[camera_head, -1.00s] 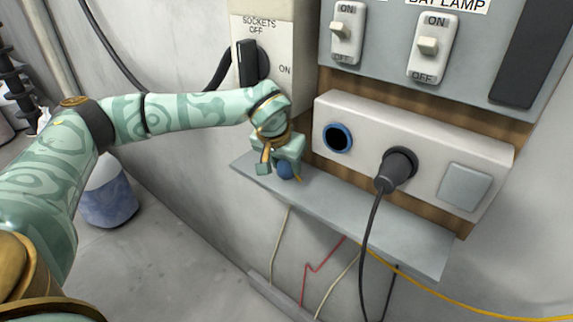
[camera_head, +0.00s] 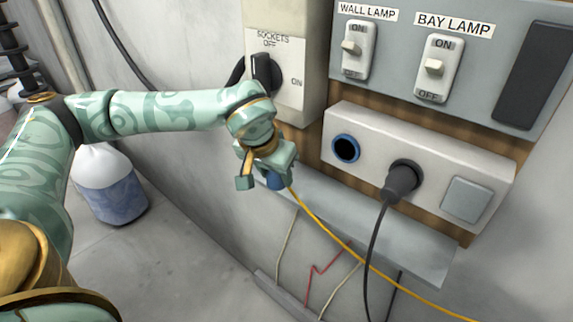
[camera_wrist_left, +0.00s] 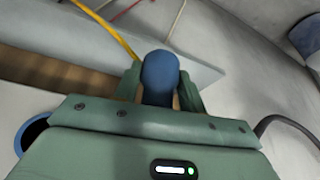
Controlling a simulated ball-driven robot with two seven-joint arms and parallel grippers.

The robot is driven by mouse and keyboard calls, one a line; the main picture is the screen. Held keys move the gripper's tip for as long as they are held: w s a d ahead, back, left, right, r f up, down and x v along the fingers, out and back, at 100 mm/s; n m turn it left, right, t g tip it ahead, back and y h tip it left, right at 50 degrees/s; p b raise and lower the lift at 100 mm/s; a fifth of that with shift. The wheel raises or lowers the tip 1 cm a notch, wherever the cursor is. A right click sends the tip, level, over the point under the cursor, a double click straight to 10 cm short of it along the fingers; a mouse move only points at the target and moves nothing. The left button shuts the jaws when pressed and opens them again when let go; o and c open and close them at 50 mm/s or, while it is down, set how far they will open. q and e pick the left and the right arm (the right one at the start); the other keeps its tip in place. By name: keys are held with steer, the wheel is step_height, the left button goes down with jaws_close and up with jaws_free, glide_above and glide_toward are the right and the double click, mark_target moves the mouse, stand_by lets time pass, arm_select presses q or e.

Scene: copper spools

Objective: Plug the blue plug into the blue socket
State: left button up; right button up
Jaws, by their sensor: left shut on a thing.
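My left gripper (camera_head: 262,178) is shut on the blue plug (camera_head: 276,182), near the left end of the grey shelf. In the left wrist view the blue plug (camera_wrist_left: 160,76) sits between the fingers, with a yellow cable close beside it. The yellow cable (camera_head: 325,228) runs from the plug down to the right. The blue socket (camera_head: 346,148) is a dark round hole with a blue ring in the white socket box, right of and above the plug. The plug is apart from it. Part of the socket's ring (camera_wrist_left: 34,132) shows at the left wrist view's edge. My right gripper is not in view.
A black plug (camera_head: 402,180) with a dark cable fills the middle socket of the box. The grey shelf (camera_head: 400,240) runs below it. A SOCKETS rotary switch (camera_head: 262,72) is above my gripper. Lamp switches (camera_head: 436,68) are above the box.

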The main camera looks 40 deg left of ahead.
arm_select(q)
steer(key=s+r, duration=0.1)
steer(key=s, duration=0.2)
steer(key=s+r, duration=0.1)
steer(key=s, duration=0.1)
steer(key=shift+s+d+r+p, duration=0.1)
steer(key=shift+d+r+p, duration=0.2)
steer(key=shift+r+p, duration=0.1)
